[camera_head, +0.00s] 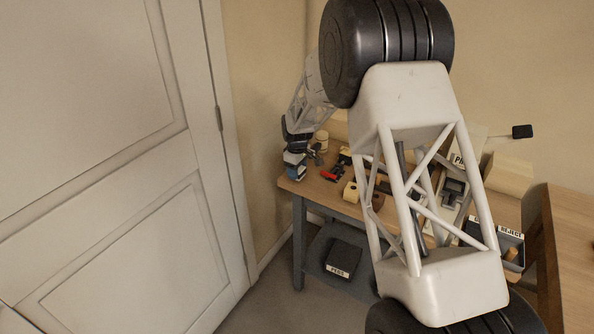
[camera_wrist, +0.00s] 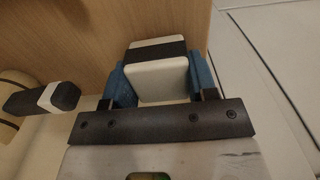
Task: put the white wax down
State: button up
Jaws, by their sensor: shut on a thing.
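The white wax (camera_wrist: 160,80) is a pale block with a black band across it. It sits between the blue fingertips of my gripper (camera_wrist: 162,78), which is shut on it. In the head view my gripper (camera_head: 295,166) is at the far left end of the wooden bench (camera_head: 312,190), near the wall. The block is small and partly hidden there, and I cannot tell whether it touches the bench top. In the wrist view a wood surface (camera_wrist: 60,35) shows behind the block.
A cream cylinder (camera_head: 321,139), a red-and-black tool (camera_head: 329,175) and a yellow block (camera_head: 350,192) are right of my gripper. A tray labelled REJECT (camera_head: 511,240) is farther right. A dark PEGS bin (camera_head: 343,257) is on the lower shelf. My arm hides the bench's middle.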

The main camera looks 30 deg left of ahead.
jog(key=shift+f, duration=0.2)
jog(key=o, duration=1)
jog(key=shift+c, duration=0.2)
jog(key=shift+r, duration=0.2)
notch_tip(320, 180, up, 12)
dwell(0.5)
dwell(0.5)
